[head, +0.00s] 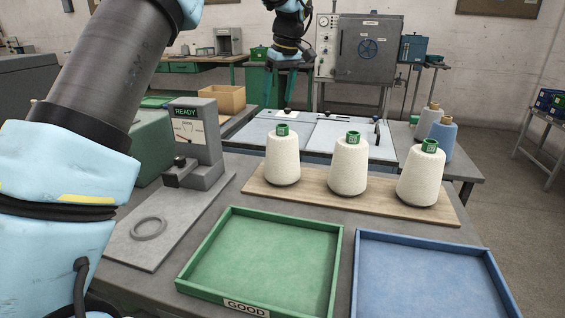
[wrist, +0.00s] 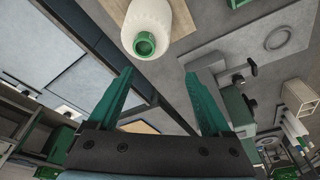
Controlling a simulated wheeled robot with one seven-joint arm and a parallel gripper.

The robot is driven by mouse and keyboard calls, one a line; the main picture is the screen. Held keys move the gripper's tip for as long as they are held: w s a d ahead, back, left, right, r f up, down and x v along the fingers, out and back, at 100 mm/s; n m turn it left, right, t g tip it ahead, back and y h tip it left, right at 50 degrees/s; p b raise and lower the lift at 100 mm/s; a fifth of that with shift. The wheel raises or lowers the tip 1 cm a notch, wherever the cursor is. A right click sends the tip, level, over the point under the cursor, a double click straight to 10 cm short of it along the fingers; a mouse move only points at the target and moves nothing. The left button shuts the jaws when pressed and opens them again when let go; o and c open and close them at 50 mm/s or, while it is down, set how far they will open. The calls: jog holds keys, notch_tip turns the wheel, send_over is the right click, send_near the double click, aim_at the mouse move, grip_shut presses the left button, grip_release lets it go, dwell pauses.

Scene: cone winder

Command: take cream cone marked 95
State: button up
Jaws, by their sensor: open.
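Three cream cones with green tops stand upright in a row on a wooden board: the left cone (head: 282,160), the middle cone (head: 348,168) and the right cone (head: 421,178). Each green top bears a small label whose number I cannot read. My gripper (head: 285,106) is open and empty, pointing down, above the left cone's top in the head view. In the wrist view one cream cone (wrist: 150,18), by its place the left one, shows its green top just beyond the open green fingers (wrist: 158,74), not between them.
A green tray (head: 262,265) marked GOOD and a blue tray (head: 430,280), both empty, lie in front of the board (head: 315,198). A grey device (head: 196,150) showing READY stands left, with a ring (head: 149,228) on its plate. Grey and blue cones (head: 441,138) stand behind right.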

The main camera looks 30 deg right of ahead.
jog(key=s+d, duration=0.1)
jog(key=d, duration=0.2)
send_over(283, 126)
jog(key=s, duration=0.1)
jog(key=shift+n, duration=0.3)
jog(key=f, duration=0.2)
jog(key=d+f, duration=0.1)
jog(key=f, duration=0.1)
jog(key=shift+s+f+p, duration=0.1)
jog(key=shift+s+p, duration=0.05)
jog(key=shift+p, duration=0.25)
jog(key=shift+a+p+x, duration=0.15)
jog(key=shift+p+x, duration=0.35)
jog(key=shift+x, duration=0.9)
jog(key=shift+a+p+x, duration=0.1)
jog(key=shift+p+x, duration=0.4)
jog(key=shift+x, duration=0.9)
grip_shut()
